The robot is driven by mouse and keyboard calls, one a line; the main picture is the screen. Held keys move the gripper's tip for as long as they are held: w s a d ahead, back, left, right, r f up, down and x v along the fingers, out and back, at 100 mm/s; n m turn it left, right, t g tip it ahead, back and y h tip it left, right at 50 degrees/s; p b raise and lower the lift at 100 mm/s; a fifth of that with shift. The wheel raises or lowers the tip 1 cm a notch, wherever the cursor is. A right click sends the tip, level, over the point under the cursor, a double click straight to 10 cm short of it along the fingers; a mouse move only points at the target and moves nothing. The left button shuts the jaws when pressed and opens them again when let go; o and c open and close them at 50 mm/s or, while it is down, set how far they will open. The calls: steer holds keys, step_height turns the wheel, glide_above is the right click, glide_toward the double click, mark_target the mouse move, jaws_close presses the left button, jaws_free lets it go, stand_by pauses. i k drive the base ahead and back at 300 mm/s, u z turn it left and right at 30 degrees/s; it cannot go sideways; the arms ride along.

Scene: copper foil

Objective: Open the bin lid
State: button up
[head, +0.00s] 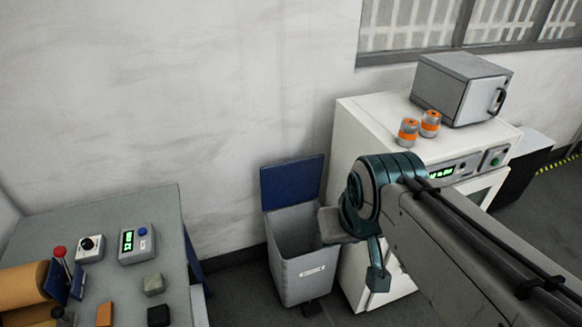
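The bin (296,262) is a light grey box with a white label on its front, standing on the floor between the table and the white machine. Its dark blue lid (291,183) is raised, standing about upright at the back rim, and the bin's mouth is uncovered.
A white machine (360,130) stands right of the bin, with two orange-banded cans (419,126) and a grey box oven (462,88) on top. A grey table (110,215) at left holds a push-button box (137,244) and small blocks. Bare floor lies between table and bin.

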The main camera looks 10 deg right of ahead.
mark_target(286, 183)
steer(key=u, duration=0.35)
steer(key=i, duration=1.25)
steer(key=z, duration=0.6)
